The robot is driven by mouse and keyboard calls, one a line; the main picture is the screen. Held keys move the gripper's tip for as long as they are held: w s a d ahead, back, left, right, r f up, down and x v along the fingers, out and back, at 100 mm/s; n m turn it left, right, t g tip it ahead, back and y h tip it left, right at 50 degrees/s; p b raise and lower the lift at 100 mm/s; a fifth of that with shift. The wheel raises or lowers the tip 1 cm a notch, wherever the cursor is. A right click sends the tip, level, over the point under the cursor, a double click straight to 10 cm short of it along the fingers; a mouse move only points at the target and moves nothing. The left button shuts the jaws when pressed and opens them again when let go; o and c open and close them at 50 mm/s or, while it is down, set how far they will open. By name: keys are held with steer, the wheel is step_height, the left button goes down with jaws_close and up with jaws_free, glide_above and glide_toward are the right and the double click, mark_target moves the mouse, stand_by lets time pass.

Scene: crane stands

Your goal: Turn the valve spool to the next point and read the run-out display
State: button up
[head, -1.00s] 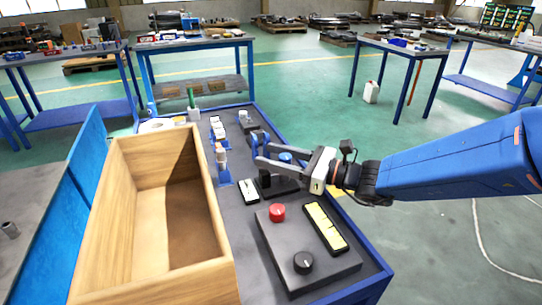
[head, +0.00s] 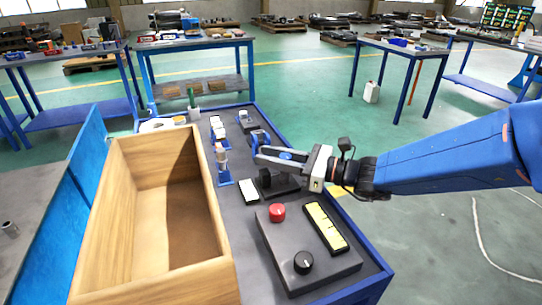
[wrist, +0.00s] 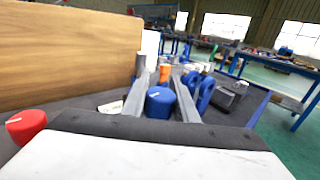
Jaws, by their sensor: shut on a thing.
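A short blue round knob (wrist: 159,102) with a small white mark on top sits between the two grey fingers of my gripper (wrist: 160,78) in the wrist view. In the head view my gripper (head: 262,154) is shut on this blue knob (head: 286,155), low over the right side of the bench. The fingers partly hide it, and I cannot tell it apart from the valve spool. A small white-faced panel (head: 249,191) lies left of a black block (head: 278,184). I cannot read any figures on it.
A black control box with a red button (head: 277,212), a black dial (head: 303,262) and a yellow strip (head: 325,228) stands at the near right. An open wooden box (head: 223,230) fills the left. Small fixtures (head: 222,160) stand in between.

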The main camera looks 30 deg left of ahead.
steer(key=n+g+h, duration=0.1)
steer(key=n+g, duration=0.1)
steer(key=s+n+g+h, duration=0.1)
steer(key=g, duration=0.2)
steer(key=shift+d+n+g, duration=0.15)
steer(key=shift+n+g, duration=0.15)
steer(key=shift+n, duration=0.1)
steer(key=n+g+h, duration=0.1)
steer(key=n+g, duration=0.1)
steer(key=g+h, duration=0.1)
steer(key=shift+s+d+n+h, duration=0.3)
steer(key=shift+s+n, duration=0.1)
steer(key=shift+s+d+n+g+h, duration=0.15)
steer(key=shift+d+n+g+h, duration=0.1)
steer(key=shift+n+g+h, duration=0.75)
steer(key=shift+s+d+n+g+h, duration=0.25)
steer(key=shift+n+g+h, duration=0.45)
steer(key=shift+h, duration=0.55)
steer(key=shift+s+d+n+g+h, duration=0.1)
steer(key=shift+d+n+g+h, duration=0.15)
steer(key=shift+n+g+h, duration=0.75)
steer(key=shift+h, duration=0.25)
steer(key=o, duration=1.1)
steer(key=shift+c, duration=0.2)
step_height(320, 180, up, 10)
